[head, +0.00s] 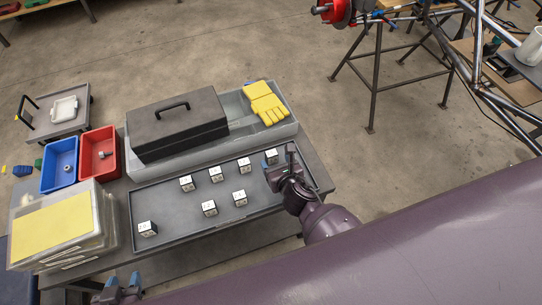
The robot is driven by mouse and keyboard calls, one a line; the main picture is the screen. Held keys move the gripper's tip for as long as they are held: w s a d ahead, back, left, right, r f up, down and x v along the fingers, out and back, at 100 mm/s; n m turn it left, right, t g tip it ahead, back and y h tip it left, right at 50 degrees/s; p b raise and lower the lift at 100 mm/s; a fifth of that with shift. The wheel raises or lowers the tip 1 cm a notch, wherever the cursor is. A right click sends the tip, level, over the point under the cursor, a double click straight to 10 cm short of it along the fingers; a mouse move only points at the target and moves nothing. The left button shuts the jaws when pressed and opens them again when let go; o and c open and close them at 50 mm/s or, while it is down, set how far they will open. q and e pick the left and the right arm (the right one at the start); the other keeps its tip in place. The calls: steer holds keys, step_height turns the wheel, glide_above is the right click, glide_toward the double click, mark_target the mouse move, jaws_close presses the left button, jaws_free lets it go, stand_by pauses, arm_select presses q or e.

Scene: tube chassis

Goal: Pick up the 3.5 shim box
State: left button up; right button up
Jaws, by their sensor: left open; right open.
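Several small white-topped shim boxes stand on a grey tray (167,206) on the table. The back row has a far-right box (271,156), then boxes (244,165), (215,174) and (186,183) running left. Two more boxes (239,197) and (209,207) sit in front, and one (148,228) is apart at front left. Their printed numbers are too small to read surely, so I cannot tell which is 3.5. My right gripper (281,166) is open, close to the far-right box; contact is unclear. My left gripper (124,282) is open and empty at the bottom left.
A black toolbox (178,120) and yellow gloves (267,103) lie in a grey bin (236,140) behind the tray. A blue bin (60,165), a red bin (99,155) and a clear case with a yellow top (52,224) stand left. The tray's middle left is bare.

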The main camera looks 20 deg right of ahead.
mark_target(272, 153)
steer(key=b+x, duration=0.1)
steer(key=x, duration=0.3)
steer(key=shift+w, duration=0.65)
steer(key=c, duration=1)
